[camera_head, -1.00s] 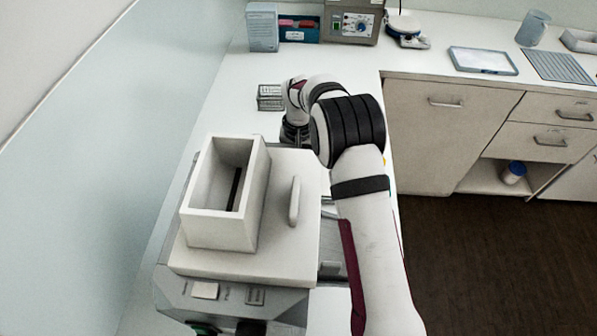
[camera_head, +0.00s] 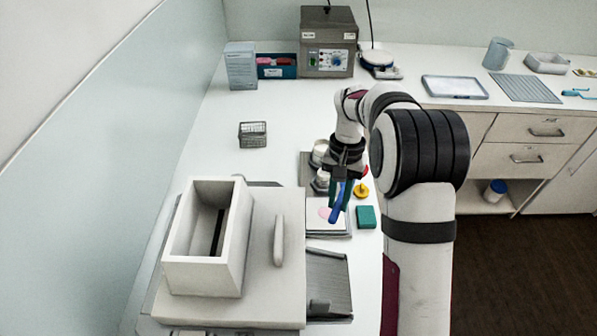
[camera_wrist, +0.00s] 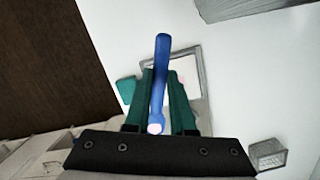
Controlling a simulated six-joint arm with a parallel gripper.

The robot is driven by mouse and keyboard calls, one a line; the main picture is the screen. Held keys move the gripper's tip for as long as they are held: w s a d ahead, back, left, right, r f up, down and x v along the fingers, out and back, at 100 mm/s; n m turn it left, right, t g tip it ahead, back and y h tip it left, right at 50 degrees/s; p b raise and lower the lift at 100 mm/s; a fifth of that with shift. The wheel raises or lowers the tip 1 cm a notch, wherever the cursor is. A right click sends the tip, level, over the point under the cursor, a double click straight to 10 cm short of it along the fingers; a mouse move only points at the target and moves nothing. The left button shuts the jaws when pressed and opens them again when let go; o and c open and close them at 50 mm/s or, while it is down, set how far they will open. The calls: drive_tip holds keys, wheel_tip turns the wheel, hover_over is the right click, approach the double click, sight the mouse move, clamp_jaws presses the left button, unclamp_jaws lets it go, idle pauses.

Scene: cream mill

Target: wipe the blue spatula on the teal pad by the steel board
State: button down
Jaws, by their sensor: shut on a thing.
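My gripper (camera_head: 347,178) is shut on the blue spatula (camera_head: 339,205) and holds it above the bench with its free end pointing down. In the wrist view the blue spatula (camera_wrist: 161,70) runs out between the green fingers of my gripper (camera_wrist: 161,92). The teal pad (camera_head: 366,217) lies on the bench just right of the steel board (camera_head: 342,233), and it also shows in the wrist view (camera_wrist: 126,90). A pink patch (camera_head: 326,214) is on the board. The spatula appears above the board, apart from the pad.
A mill with a white hopper (camera_head: 205,237) stands at the left front. Small jars (camera_head: 320,152) and a yellow knob-like piece (camera_head: 361,190) are close to my gripper. A wire basket (camera_head: 252,134) sits farther left.

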drive_tip(key=shift+m+g, duration=0.4)
drive_tip(key=shift+m, duration=0.5)
drive_tip(key=shift+s+d+f, duration=0.6)
drive_tip(key=shift+d+f, duration=0.05)
drive_tip(key=shift+f, duration=0.5)
drive_tip(key=shift+s+d+f, duration=0.65)
drive_tip(key=shift+d+f, duration=0.05)
drive_tip(key=shift+f, duration=0.4)
drive_tip(key=shift+s+d+f, duration=0.6)
drive_tip(key=shift+d+f, duration=0.05)
drive_tip(key=shift+f, duration=0.5)
drive_tip(key=shift+f, duration=0.55)
drive_tip(key=shift+s, duration=0.1)
drive_tip(key=shift+s+a, duration=0.35)
drive_tip(key=shift+s, duration=0.25)
drive_tip(key=shift+w+d, duration=0.35)
drive_tip(key=shift+w, duration=0.35)
drive_tip(key=s+v, duration=0.1)
drive_tip(key=v, duration=0.5)
drive_tip(key=shift+s, duration=0.15)
